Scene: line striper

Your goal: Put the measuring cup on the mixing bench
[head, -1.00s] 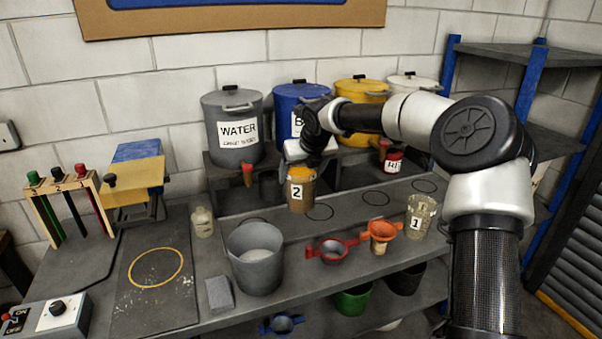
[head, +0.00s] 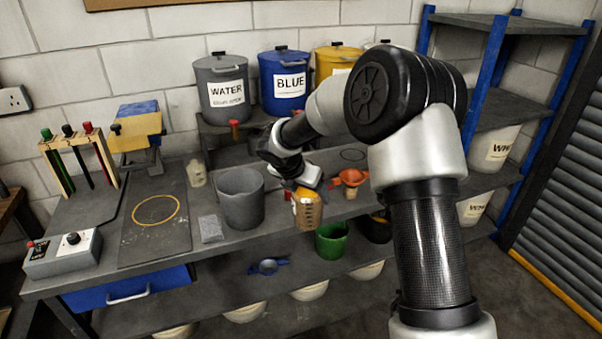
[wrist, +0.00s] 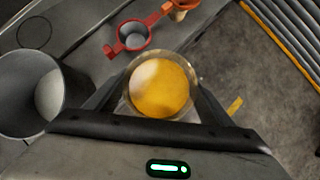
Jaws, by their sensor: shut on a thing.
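My gripper (head: 306,190) is shut on the measuring cup (head: 307,213), a clear cup with yellow-orange contents. I hold it upright, near or just past the bench's front edge and to the right of the grey bucket. In the wrist view the cup (wrist: 160,86) sits between my two fingers, with bench on its left and bare floor on its right. The grey bench (head: 196,256) runs along the wall. My arm hides part of its right end.
An open grey bucket (head: 241,198) and a grey block (head: 211,229) stand on the bench. A red-handled strainer (wrist: 133,36) lies close to the cup. An orange funnel (head: 350,178) is behind. Green (head: 332,237) and dark buckets are on the shelf below.

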